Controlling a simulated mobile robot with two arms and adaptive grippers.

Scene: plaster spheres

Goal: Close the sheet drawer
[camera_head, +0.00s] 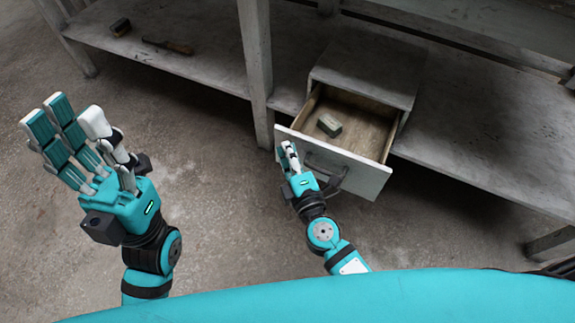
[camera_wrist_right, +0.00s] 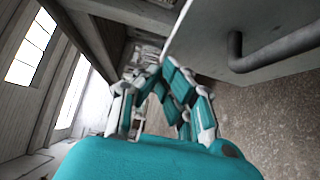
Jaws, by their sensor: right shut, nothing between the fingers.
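The sheet drawer (camera_head: 365,176) is pulled out of its grey cabinet (camera_head: 372,68), its inside visible from above. Its pale front carries a dark bar handle (camera_head: 318,163). In the right wrist view the drawer front (camera_wrist_right: 215,38) fills the upper right, with the handle (camera_wrist_right: 282,48) on it. My right gripper (camera_head: 289,153) is shut and empty at the left part of the drawer front, beside the handle; contact is unclear. Its closed fingers also show in the wrist view (camera_wrist_right: 160,76). My left gripper (camera_head: 75,127) is open and empty, raised at the left, away from the drawer.
A small greenish block (camera_head: 329,125) lies inside the drawer. The cabinet stands on a low grey shelf (camera_head: 470,135) of a bench whose leg (camera_head: 256,70) rises left of the drawer. A brush (camera_head: 120,27) and a tool (camera_head: 168,46) lie on the left shelf. The concrete floor is clear.

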